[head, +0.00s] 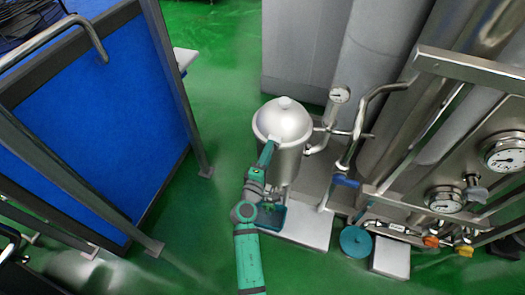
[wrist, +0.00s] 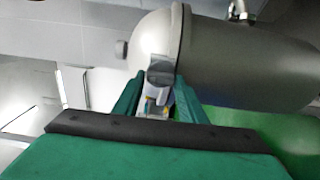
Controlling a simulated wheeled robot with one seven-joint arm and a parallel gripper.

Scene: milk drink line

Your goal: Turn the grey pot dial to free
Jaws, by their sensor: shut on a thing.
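The grey pot (head: 290,155) stands upright with a domed lid and a small top knob (head: 286,102). It also shows on its side in the wrist view (wrist: 235,60). My gripper (head: 272,145) reaches the pot's front just below the lid. In the wrist view, my green fingers (wrist: 160,84) lie on either side of a dark grey dial (wrist: 160,73) at the lid's rim, shut on it. The dial's lower part is hidden between the fingers, and I cannot read its setting. In the head view my gripper hides the dial.
A pressure gauge (head: 339,95) on a pipe stands right of the pot. Steel pipework with larger gauges (head: 505,154), an orange knob (head: 430,241) and a teal round part (head: 356,242) fills the right. A blue panel (head: 90,120) stands left; green floor is free between.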

